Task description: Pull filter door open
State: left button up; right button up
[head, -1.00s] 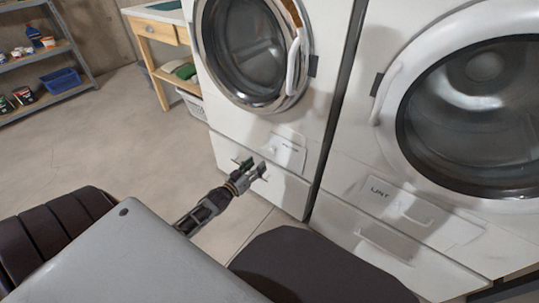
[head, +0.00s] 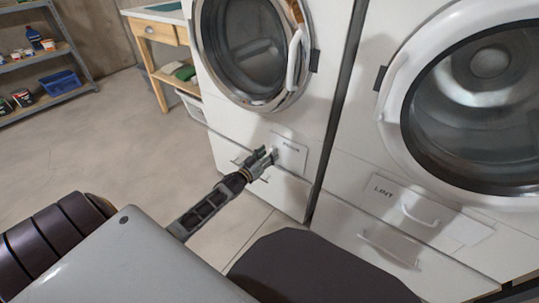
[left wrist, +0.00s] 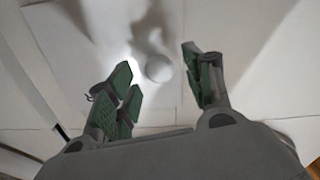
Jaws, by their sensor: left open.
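The filter door (head: 291,154) is a small white labelled panel low on the front of the left machine, and it looks shut. Its round white knob (left wrist: 159,68) shows in the left wrist view between my open fingers, touching neither visibly. My left gripper (head: 266,156) is open in front of the panel's left side, where it hides the knob in the head view. It also shows in the left wrist view (left wrist: 156,76), with green pads on both sides of the knob. I cannot tell how deep the knob sits between them. My right gripper is out of view.
The left machine's round door (head: 245,50) is above. A second machine stands to the right, with a LINT panel (head: 380,190) and handles (head: 420,214). A drawer handle lies just below my left gripper. A wooden table (head: 160,35) and shelf (head: 45,100) stand at left; the floor between is clear.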

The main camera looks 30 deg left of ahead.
pick_arm(q)
jog(key=shift+w, duration=0.75)
jog(key=shift+c, duration=0.3)
grip_shut()
